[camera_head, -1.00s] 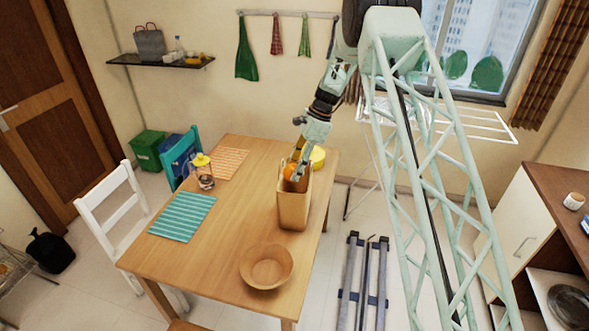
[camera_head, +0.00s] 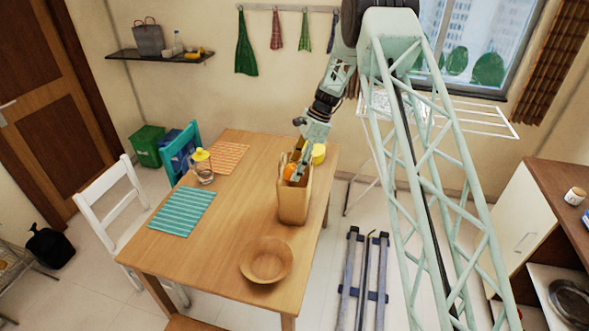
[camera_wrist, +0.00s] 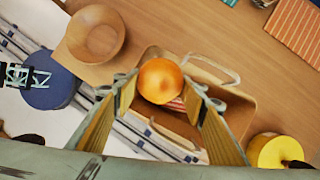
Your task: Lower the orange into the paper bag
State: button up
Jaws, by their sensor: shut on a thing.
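The orange (camera_head: 289,171) is at the mouth of the brown paper bag (camera_head: 293,205), which stands upright on the table. In the wrist view the orange (camera_wrist: 160,81) sits between the fingertips of my gripper (camera_wrist: 160,90), over the bag's opening. My gripper (camera_head: 297,172) reaches down into the bag's top and is shut on the orange. In the wrist view the bag (camera_wrist: 235,118) surrounds the orange and a pale handle loops beside it. Something red and white striped shows below the orange. How far the orange is from the bag's bottom is hidden.
A wooden bowl (camera_head: 266,258) stands in front of the bag on the table (camera_head: 225,235). A yellow object (camera_head: 319,153) is just behind the bag. A teal striped mat (camera_head: 182,213), an orange striped mat (camera_head: 227,157) and a yellow-topped jar (camera_head: 202,167) lie to the left.

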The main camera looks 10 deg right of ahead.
notch_tip(320, 180, down, 12)
jog(key=b, duration=0.5)
dwell(2.9)
